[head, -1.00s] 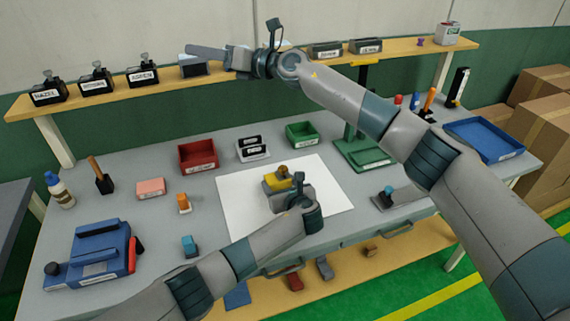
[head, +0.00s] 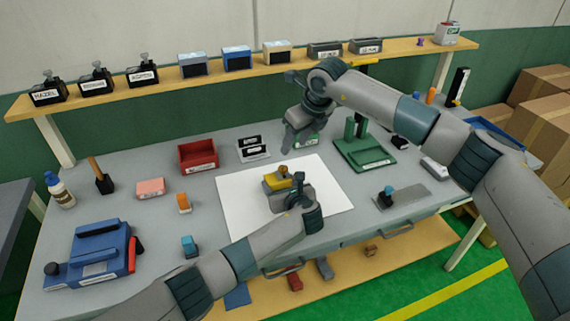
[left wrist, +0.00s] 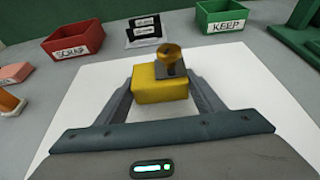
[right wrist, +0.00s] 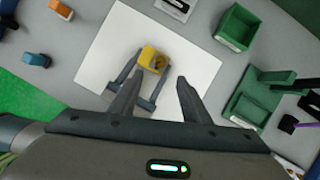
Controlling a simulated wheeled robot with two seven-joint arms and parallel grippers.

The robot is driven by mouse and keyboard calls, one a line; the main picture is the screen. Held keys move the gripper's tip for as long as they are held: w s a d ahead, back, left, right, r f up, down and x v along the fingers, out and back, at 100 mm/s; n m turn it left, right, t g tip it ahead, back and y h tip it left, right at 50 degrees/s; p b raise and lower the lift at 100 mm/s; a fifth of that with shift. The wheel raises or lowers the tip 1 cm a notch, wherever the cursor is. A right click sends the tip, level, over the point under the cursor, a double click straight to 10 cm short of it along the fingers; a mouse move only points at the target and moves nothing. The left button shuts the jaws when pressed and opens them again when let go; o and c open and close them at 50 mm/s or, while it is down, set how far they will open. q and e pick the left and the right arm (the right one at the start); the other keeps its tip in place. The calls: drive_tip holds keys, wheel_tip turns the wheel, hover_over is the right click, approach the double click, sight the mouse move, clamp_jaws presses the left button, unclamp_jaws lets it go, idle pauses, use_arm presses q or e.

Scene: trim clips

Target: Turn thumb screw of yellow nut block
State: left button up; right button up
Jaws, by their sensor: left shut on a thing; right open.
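The yellow nut block (head: 271,184) sits on the white sheet (head: 235,200) in the middle of the bench. A brass thumb screw (left wrist: 170,54) stands on a dark plate on the block's top. My left gripper (left wrist: 160,88) is shut on the block, one finger on each side; it also shows in the head view (head: 287,190). My right gripper (head: 289,147) is open and empty, above and behind the block, with its fingers pointing down. In the right wrist view the block (right wrist: 150,60) and screw lie a little beyond and left of the open fingers (right wrist: 155,92).
A red SCRAP bin (head: 198,156) and a green KEEP bin (right wrist: 240,27) stand behind the sheet. A green press stand (head: 362,150) is right of the sheet. A blue fixture (head: 92,255) is at the front left. Boxes line the shelf above (head: 236,58).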

sight(283, 167)
drive_tip(key=shift+f, duration=0.1)
idle(0.3)
drive_tip(key=x, duration=1.2)
drive_tip(key=shift+d, duration=0.15)
drive_tip(key=c, duration=1.1)
